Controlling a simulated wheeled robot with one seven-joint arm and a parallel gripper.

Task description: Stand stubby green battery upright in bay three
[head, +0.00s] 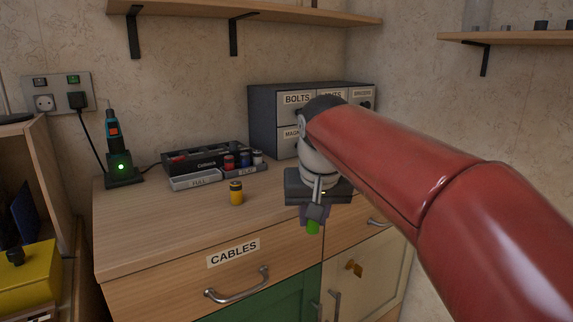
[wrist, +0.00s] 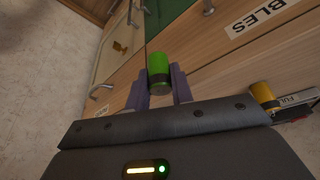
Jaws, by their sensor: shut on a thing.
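The stubby green battery (head: 313,228) is held in my gripper (head: 314,214), in front of the counter's front edge in the head view. In the wrist view the green battery (wrist: 159,66), with a dark lower band, sits between the two fingers of my gripper (wrist: 160,88). A black charger (head: 206,158) stands at the back of the counter. Its bays are too small to tell apart, and no number for bay three can be read.
A drawer cabinet (head: 262,118) and screwdriver stand (head: 122,169) flank the charger. The front counter is mostly clear.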

